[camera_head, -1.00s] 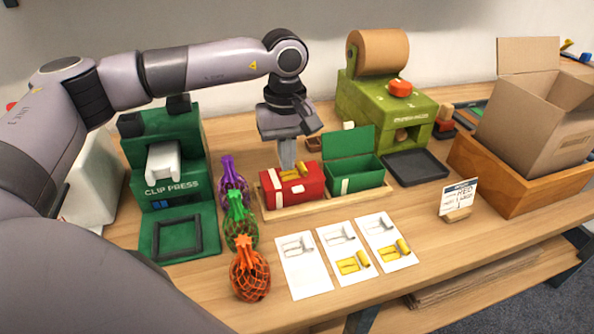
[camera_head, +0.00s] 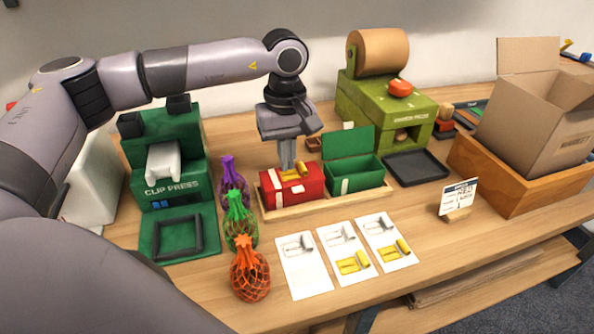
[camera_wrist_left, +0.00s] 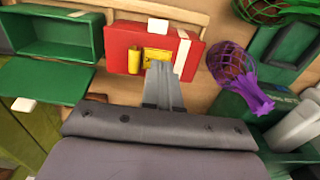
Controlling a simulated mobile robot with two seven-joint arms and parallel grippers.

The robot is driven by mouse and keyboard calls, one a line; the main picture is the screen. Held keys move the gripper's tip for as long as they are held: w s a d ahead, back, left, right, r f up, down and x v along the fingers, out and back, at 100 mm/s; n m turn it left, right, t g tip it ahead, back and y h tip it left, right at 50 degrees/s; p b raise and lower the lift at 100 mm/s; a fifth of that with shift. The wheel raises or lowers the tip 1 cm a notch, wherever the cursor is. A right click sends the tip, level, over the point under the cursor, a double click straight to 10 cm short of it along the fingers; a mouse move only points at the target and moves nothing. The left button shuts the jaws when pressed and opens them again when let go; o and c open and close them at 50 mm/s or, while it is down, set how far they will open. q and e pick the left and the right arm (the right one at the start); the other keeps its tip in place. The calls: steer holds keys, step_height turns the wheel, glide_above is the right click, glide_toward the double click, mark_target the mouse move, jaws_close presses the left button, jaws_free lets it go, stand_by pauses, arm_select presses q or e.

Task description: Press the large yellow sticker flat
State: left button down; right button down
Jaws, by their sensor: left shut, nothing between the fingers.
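The red box (camera_head: 310,189) stands closed in the wooden tray (camera_head: 272,213), with a white band at one end. The large yellow sticker (camera_head: 289,173) lies on its lid; in the left wrist view the sticker (camera_wrist_left: 155,55) shows a flat part and a rolled yellow part (camera_wrist_left: 134,61) beside it. My left gripper (camera_head: 288,168) is shut and empty, pointing down at the sticker. In the left wrist view its fingertips (camera_wrist_left: 158,66) are at the sticker's near edge; I cannot tell whether they touch it. My right gripper is not in view.
An open green box (camera_head: 358,178) stands right of the red box. Three netted bags, purple (camera_head: 233,181), green (camera_head: 239,225) and orange (camera_head: 249,274), stand to the left, by the green clip press (camera_head: 172,190). Picture cards (camera_head: 304,267) lie in front.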

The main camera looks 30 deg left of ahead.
mark_target(287, 175)
arm_select(q)
steer(key=shift+f+b, duration=0.65)
steer(key=shift+f, duration=0.25)
stand_by(0.7)
steer(key=shift+f, duration=0.15)
stand_by(0.9)
steer(key=shift+r+p, duration=2.65)
steer(key=shift+r, duration=1)
